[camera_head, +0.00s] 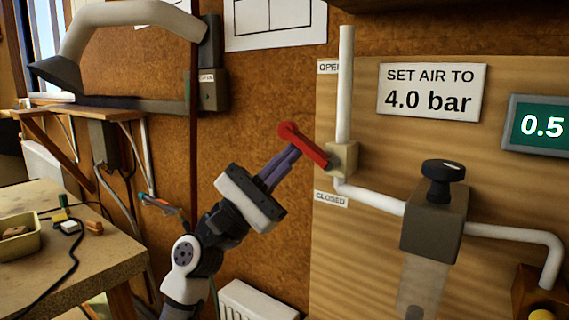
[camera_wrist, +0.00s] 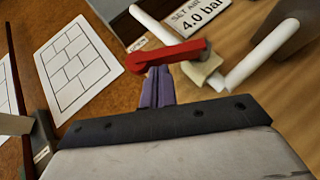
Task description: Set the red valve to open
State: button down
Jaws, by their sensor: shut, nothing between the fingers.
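The red valve handle (camera_head: 304,144) sits on a beige valve body (camera_head: 343,160) on the wooden panel. The handle points left and slightly up from the body, between the OPEN label (camera_head: 328,67) above and the CLOSED label (camera_head: 331,199) below. My gripper (camera_head: 288,160) is shut, its purple fingers together just under the handle in the head view. In the wrist view, the fingertips (camera_wrist: 158,72) are close below the red handle (camera_wrist: 166,55). They look near or touching it; I cannot tell which.
A white pipe (camera_head: 345,90) rises from the valve body, and another runs right to a regulator with a black knob (camera_head: 442,178). A sign (camera_head: 432,91) reads "SET AIR TO 4.0 bar"; a green display (camera_head: 541,126) shows 0.5. A workbench (camera_head: 90,262) stands at left.

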aim_at(291, 133)
jog(key=shift+r+m+g+b, duration=0.25)
jog(key=shift+m+g+b, duration=0.6)
jog(key=shift+m+g, duration=0.15)
jog(key=shift+r+m+g+y+b, duration=0.2)
jog(key=shift+r+m+g+b, duration=0.05)
jog(key=shift+m+g+b, duration=0.35)
jog(key=shift+r+m+g+y+b, duration=0.2)
jog(key=shift+m+g+b, duration=0.25)
jog(key=shift+m+g, duration=0.15)
jog(key=r+m+g+y, duration=0.2)
jog(key=m, duration=0.1)
jog(key=d+r+m+g+y, duration=0.1)
jog(key=shift+s, duration=0.3)
jog(key=shift+s+d+r+m+g+y, duration=0.2)
jog(key=shift+r+m+y, duration=0.1)
jog(key=shift+m+y, duration=0.15)
jog(key=shift+s+d+r+m+g+y, duration=0.15)
jog(key=shift+r+m+y, duration=0.15)
jog(key=shift+m, duration=0.25)
jog(key=shift+d+r, duration=0.1)
jog(key=shift+d, duration=0.05)
